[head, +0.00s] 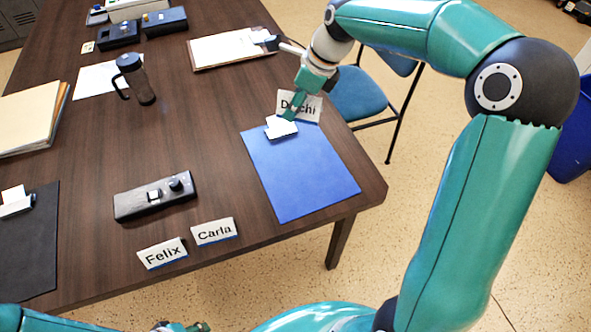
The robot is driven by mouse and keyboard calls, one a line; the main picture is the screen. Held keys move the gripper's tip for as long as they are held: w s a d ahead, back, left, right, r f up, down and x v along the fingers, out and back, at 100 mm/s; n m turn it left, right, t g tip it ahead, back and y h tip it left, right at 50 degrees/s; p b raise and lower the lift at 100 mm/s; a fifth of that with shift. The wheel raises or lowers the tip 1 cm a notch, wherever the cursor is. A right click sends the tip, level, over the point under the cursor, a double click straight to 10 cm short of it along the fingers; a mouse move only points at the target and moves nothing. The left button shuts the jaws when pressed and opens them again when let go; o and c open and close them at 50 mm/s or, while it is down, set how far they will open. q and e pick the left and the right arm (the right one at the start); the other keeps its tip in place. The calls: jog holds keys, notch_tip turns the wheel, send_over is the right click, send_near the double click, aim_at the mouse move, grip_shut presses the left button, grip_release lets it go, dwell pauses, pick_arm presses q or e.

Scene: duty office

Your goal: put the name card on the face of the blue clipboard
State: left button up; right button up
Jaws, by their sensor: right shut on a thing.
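The blue clipboard (305,178) lies flat at the right edge of the table, its white clip (281,127) at the far end. My right gripper (293,108) is shut on a white name card (312,106) reading something like "Daichi", partly hidden by the fingers. The card is upright at the clipboard's far end, behind the clip; I cannot tell whether it touches the board. Two other name cards, "Felix" (162,253) and "Carla" (214,232), stand at the near edge of the table.
A dark device with a knob (155,197) lies left of the clipboard. A blue chair (358,95) stands beyond the right edge.

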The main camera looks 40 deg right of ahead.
aim_at(292, 164)
jog(key=shift+d+m, duration=0.1)
jog(key=shift+m, duration=0.3)
jog(key=shift+s+f, duration=0.1)
jog(key=shift+f, duration=0.1)
notch_tip(292, 164, down, 19)
jog(key=shift+f+b, duration=0.1)
jog(key=shift+b, duration=0.7)
jog(key=o, duration=0.8)
jog(key=shift+o, duration=0.2)
jog(key=v, duration=1.2)
jog(key=shift+p, duration=0.3)
